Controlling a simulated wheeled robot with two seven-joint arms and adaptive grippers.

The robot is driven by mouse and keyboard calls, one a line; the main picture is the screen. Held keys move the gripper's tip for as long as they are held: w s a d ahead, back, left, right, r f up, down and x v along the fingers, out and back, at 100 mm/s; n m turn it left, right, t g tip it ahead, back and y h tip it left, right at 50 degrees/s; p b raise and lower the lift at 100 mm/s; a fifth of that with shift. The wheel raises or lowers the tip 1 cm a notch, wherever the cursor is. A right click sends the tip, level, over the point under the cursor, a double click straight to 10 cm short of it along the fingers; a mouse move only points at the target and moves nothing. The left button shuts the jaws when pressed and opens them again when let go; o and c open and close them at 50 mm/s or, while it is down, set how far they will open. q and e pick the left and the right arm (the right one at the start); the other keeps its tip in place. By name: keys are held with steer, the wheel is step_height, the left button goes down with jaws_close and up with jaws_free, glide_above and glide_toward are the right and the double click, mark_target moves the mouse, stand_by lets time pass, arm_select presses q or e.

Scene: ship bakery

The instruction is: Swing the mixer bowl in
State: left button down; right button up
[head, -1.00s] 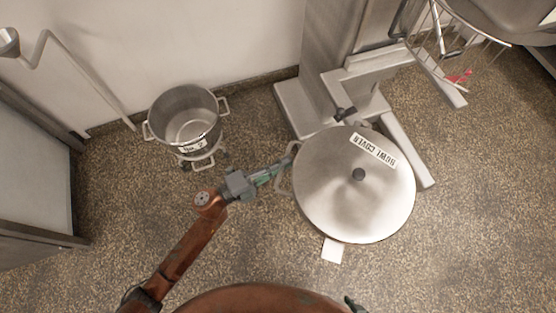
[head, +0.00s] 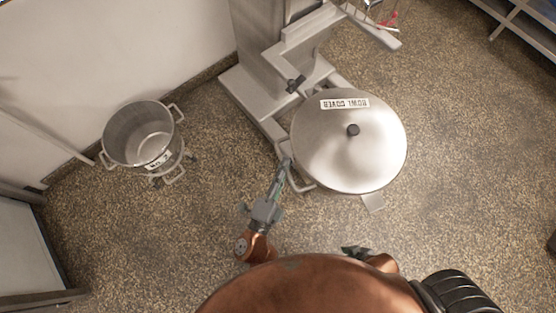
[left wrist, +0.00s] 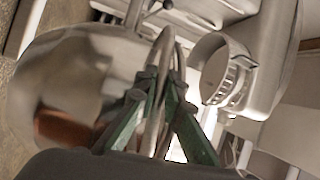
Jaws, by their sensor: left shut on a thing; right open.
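The mixer bowl stands at centre right in the head view, under a round steel lid (head: 350,155) marked "BOWL COVER". Its side handle (head: 302,186) sticks out at the lower left. My left gripper (head: 284,168) is shut on this handle. In the left wrist view the green fingers (left wrist: 160,105) close around the looped handle (left wrist: 158,75), with the bowl's shiny wall (left wrist: 75,75) to the left. The mixer's column and bowl support (head: 300,48) stand above the bowl in the head view. Only a tip of my right gripper (head: 354,251) shows, beside my body; it is open.
A steel pot (head: 140,135) labelled "No. 2" stands on a low wheeled base at left, near the wall. The speckled floor at right is clear. A shelf rack (head: 515,25) stands at top right.

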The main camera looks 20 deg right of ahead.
arm_select(q)
steer(key=shift+w+a+f, duration=0.1)
steer(key=shift+a+f, duration=0.05)
steer(key=shift+f, duration=0.1)
steer(key=c, duration=2)
jaws_free()
steer(key=shift+r, duration=0.2)
steer(key=v, duration=1.2)
steer(key=shift+r, duration=0.1)
steer(key=shift+c, duration=0.4)
